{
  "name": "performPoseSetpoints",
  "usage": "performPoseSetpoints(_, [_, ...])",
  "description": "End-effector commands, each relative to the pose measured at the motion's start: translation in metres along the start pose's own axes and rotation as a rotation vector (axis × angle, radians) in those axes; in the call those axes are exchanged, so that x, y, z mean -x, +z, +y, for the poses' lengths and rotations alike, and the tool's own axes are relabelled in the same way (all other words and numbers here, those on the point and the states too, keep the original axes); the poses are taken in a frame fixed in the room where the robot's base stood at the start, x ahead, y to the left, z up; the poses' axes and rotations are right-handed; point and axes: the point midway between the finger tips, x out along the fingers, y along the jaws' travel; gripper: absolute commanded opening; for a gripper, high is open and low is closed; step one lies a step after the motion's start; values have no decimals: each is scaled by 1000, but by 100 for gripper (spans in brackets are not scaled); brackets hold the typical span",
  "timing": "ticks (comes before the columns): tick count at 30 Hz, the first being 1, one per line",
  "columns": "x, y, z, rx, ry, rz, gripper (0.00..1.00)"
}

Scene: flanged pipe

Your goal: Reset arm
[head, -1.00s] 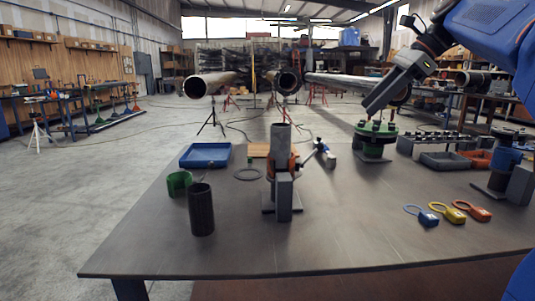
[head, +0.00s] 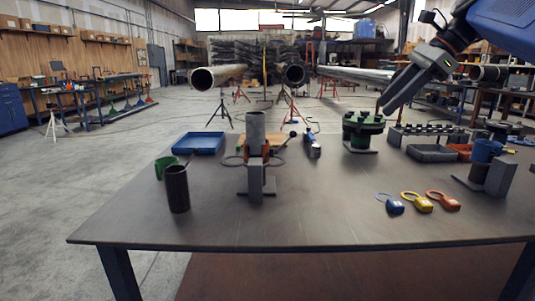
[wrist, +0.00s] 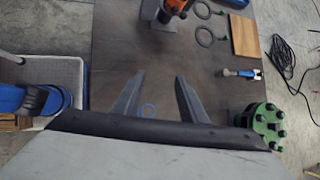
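My gripper (head: 388,105) hangs at the upper right of the head view, above the table and near the green flanged piece. In the wrist view my gripper (wrist: 160,88) has its two fingers spread apart with nothing held between them. The green flanged piece (head: 362,131) stands on the table's right half and shows at the right edge of the wrist view (wrist: 268,124). A grey upright pipe (head: 256,135) stands in an orange clamp on a grey stand (head: 256,182) near the middle of the table.
The table (head: 310,225) has clear room at front centre. A dark cylinder (head: 177,188), green cup (head: 165,167) and blue tray (head: 199,143) are at left. Blue, yellow and orange tags (head: 420,204) lie at right, before a blue-and-grey stand (head: 487,170).

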Motion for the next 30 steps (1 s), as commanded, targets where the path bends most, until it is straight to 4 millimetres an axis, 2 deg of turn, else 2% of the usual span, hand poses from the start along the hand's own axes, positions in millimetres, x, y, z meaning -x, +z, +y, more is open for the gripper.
performPoseSetpoints(8, [-22,-6,30,128,-6,54,39])
performPoseSetpoints(14, [-48,-18,64,284,-5,119,39])
performPoseSetpoints(20, [-89,-45,126,559,20,228,39])
performPoseSetpoints(30, [-163,-118,241,1122,140,422,39])
